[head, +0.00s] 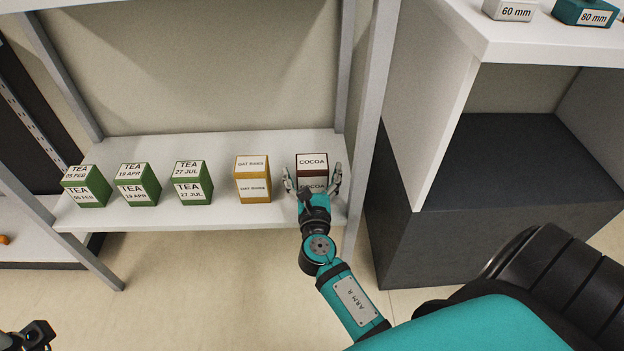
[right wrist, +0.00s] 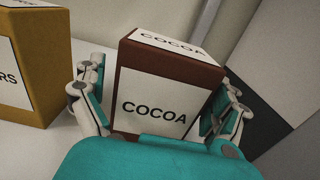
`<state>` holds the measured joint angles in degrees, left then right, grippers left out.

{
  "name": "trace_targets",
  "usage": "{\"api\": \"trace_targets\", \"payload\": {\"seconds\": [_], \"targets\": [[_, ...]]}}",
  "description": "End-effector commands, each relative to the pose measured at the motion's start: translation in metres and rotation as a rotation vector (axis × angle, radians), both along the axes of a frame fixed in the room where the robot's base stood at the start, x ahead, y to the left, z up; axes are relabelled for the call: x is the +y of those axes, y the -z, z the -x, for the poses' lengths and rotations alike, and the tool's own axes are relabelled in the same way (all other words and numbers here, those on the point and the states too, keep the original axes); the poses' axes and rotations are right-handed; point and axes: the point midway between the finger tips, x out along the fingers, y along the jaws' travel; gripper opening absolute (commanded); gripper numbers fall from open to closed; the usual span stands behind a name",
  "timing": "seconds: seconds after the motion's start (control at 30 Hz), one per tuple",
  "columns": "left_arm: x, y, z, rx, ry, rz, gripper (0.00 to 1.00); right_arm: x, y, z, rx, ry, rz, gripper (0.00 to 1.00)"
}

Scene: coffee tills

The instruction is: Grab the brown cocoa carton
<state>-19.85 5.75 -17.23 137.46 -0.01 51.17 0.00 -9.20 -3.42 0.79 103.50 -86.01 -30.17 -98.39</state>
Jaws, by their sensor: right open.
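The brown cocoa carton (head: 313,169) stands upright at the right end of the white shelf, with white COCOA labels on its top and front. It also shows in the right wrist view (right wrist: 170,79), large and central. My right gripper (head: 312,184) is open, with one finger on each side of the carton. In the right wrist view the fingers (right wrist: 160,105) flank the carton's lower part; I cannot tell whether either touches it. My left gripper (head: 36,337) shows only in part at the lower left corner of the head view.
A yellow oat carton (head: 252,180) stands left of the cocoa, with a gap between. Several green tea cartons (head: 137,184) stand further left on the shelf (head: 225,217). A shelf post (head: 366,120) and a white and grey counter (head: 470,235) are close on the right.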

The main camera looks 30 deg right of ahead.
Motion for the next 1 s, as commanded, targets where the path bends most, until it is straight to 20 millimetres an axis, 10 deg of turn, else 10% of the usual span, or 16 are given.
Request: {"api": "trace_targets", "payload": {"seconds": [0.23, 0.67, 1.0], "targets": [[-0.0001, -0.005, -0.0002, -0.018, 0.0, -0.001, 0.38, -0.0014, 0.0001, -0.0019, 0.001, 0.0, -0.001, 0.99], [0.0003, -0.0046, 0.0005, -0.016, 0.0, 0.001, 0.38, -0.0012, 0.0001, -0.0016, 0.001, 0.0, -0.001, 0.43], [0.0006, -0.0047, 0.0007, -0.016, -0.001, 0.002, 0.38, -0.0014, -0.0003, -0.0016, 0.0, 0.001, 0.0, 0.4]]}}
